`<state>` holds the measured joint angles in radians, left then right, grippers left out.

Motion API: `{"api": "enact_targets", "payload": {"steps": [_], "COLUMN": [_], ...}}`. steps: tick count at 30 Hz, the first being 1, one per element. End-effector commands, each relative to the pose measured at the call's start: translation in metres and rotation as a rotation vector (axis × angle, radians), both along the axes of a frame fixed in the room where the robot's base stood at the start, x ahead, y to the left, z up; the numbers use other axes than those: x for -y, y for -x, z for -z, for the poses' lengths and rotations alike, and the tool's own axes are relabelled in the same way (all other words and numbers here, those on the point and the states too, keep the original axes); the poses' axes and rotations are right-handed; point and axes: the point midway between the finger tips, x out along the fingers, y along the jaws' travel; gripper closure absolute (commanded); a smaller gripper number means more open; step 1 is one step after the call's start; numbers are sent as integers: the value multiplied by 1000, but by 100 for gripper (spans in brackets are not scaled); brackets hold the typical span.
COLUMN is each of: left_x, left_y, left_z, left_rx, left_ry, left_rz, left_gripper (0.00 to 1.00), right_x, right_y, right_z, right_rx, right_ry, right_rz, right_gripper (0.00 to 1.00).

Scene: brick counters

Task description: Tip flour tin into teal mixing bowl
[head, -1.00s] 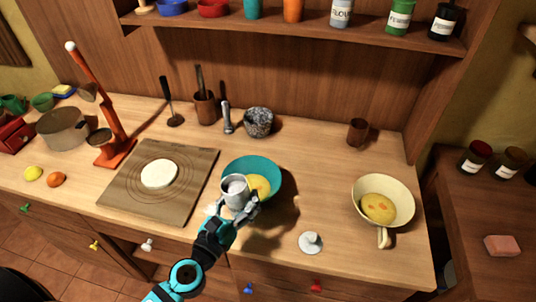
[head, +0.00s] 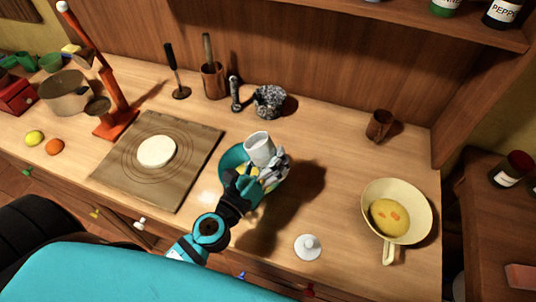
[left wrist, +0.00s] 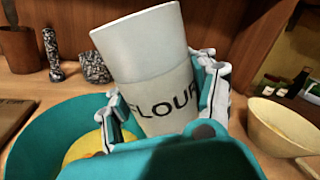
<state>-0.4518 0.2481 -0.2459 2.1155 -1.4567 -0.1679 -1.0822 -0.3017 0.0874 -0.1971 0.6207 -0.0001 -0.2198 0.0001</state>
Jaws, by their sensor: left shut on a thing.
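The flour tin (head: 259,148) is a pale grey-white cylinder, with "FLOUR" lettering on its side in the left wrist view (left wrist: 150,55). My left gripper (head: 266,170) is shut on the tin and holds it above the teal mixing bowl (head: 231,160). The tin leans slightly. Its inside cannot be seen in the left wrist view. The bowl, partly hidden by the gripper and tin, also shows in the left wrist view (left wrist: 40,140) with something yellow in it. My right gripper is not in view.
A cream bowl (head: 418,190) with a handle and yellow contents stands to the right. A white knobbed lid (head: 308,247) lies near the front edge. A board (head: 190,160) with dough is at left. A stone mortar (head: 269,101) stands behind.

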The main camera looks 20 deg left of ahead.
Motion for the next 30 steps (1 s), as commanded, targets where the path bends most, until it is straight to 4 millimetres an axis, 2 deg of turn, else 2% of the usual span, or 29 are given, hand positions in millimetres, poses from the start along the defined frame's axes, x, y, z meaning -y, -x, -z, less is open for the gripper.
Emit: {"api": "enact_targets", "payload": {"steps": [1, 4, 8, 12, 15, 22, 30], "left_x": [4, 12, 13, 13, 9, 3, 2], "left_y": [0, 1, 1, 1, 1, 0, 0], "left_z": [3, 2, -15, -29, -36, -45, -46], "left_rx": [-4, -22, -47, -76, -89, -107, -112], "left_ry": [94, 296, 591, 894, 1024, 1228, 1276], "left_rz": [-2, 0, 1, 3, 4, 5, 7], "left_gripper": [100, 100, 100, 100, 100, 100, 100], "right_x": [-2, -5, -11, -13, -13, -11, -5], "right_y": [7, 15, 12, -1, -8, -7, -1], "right_z": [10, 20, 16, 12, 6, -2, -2], "right_rx": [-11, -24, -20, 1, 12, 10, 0], "right_ry": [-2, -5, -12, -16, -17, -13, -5], "right_rz": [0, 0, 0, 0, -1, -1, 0], "right_gripper": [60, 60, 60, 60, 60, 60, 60]}}
